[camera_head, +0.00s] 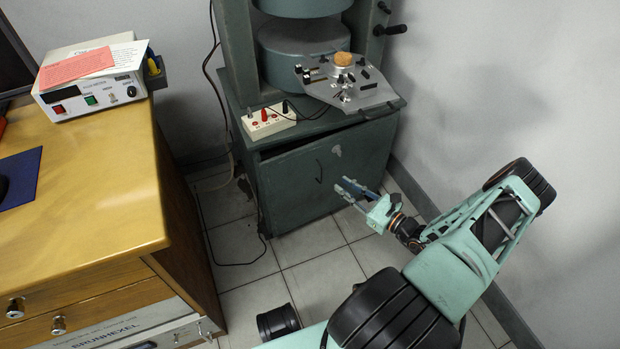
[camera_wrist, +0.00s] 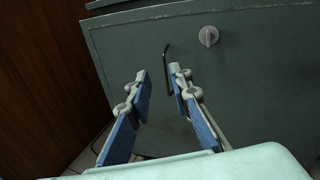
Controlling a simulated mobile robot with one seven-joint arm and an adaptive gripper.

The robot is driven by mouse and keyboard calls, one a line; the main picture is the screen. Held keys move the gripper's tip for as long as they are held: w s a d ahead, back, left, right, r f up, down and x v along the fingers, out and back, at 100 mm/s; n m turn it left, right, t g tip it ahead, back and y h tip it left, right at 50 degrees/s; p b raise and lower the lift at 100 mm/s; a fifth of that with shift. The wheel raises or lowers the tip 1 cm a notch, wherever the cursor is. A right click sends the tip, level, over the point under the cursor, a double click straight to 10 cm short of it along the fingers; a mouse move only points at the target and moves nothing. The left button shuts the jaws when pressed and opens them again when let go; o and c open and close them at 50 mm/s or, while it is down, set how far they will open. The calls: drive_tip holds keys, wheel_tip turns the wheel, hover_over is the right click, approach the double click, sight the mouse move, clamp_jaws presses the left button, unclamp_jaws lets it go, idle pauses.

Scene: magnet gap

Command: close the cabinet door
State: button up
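The grey-green cabinet door (camera_head: 300,190) is on the cabinet below the magnet. A dark gap shows along its top edge, wider toward the left, so it looks slightly ajar. The door (camera_wrist: 250,85) fills much of the wrist view. It has a thin dark handle (camera_wrist: 167,68), also visible in the head view (camera_head: 319,172), and a round grey knob (camera_wrist: 208,36).
A wooden desk (camera_head: 110,190) stands on the left, with a power supply (camera_head: 92,88) on it. A control panel (camera_head: 345,82) and a socket box (camera_head: 268,122) sit on the cabinet top. A black spool (camera_head: 278,322) and a cable lie on the tiled floor. A wall bounds the right.

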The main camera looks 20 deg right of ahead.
drive_tip(key=shift+w+a+f+m+t+h+b, duration=0.25)
drive_tip(key=shift+w+a+f+m+b, duration=0.35)
drive_tip(key=shift+w, duration=1.05)
drive_tip(key=shift+w+a+f+m+t+h+b, duration=0.25)
drive_tip(key=shift+w+a, duration=0.55)
drive_tip(key=shift+w, duration=0.9)
drive_tip(key=shift+w+a+f+m+t+h+b, duration=0.1)
drive_tip(key=shift+w+a+f+m+h+b, duration=0.4)
drive_tip(key=shift+w, duration=1.15)
drive_tip(key=shift+a+f, duration=0.1)
drive_tip(key=shift+a, duration=0.1)
clamp_jaws()
